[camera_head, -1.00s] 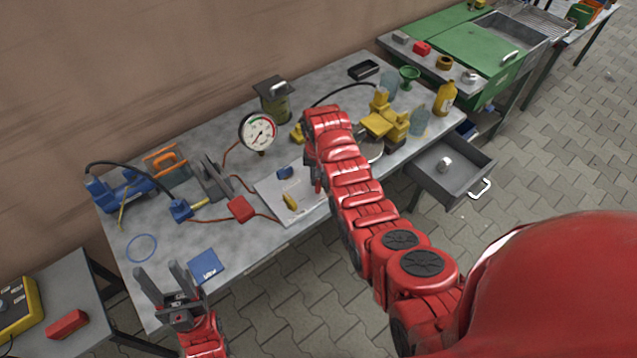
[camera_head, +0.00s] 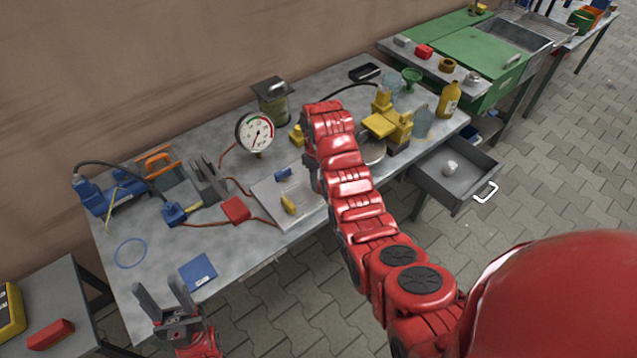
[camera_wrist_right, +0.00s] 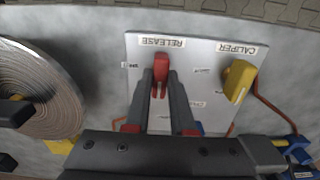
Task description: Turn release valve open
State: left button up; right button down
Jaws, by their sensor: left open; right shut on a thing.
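In the right wrist view a white panel (camera_wrist_right: 202,55) carries the labels RELEASE and CALIPER. The red release valve handle (camera_wrist_right: 161,66) sits below the RELEASE label, between the fingertips of my right gripper (camera_wrist_right: 160,84), which is shut on it. The handle runs roughly along the fingers. The yellow caliper handle (camera_wrist_right: 238,80) is to its right. In the head view the panel (camera_head: 270,203) shows its blue handle (camera_head: 283,174) and the yellow handle (camera_head: 289,204); my right arm hides the red handle and right gripper. My left gripper (camera_head: 160,292) is open and empty at the table's front-left edge.
A pressure gauge (camera_head: 255,132) stands behind the panel. A blue pump (camera_head: 108,192), a red block (camera_head: 235,210) and hoses lie to the left. Yellow equipment (camera_head: 388,125) is at right, near an open drawer (camera_head: 455,172). The front-left tabletop is mostly clear around a blue booklet (camera_head: 198,272).

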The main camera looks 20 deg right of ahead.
dwell(0.3)
jog(key=c, duration=0.8)
grip_release()
jog(key=shift+o, duration=0.2)
notch_tip(320, 180, up, 17)
jog(key=p, duration=1.6)
jog(key=shift+r, duration=0.2)
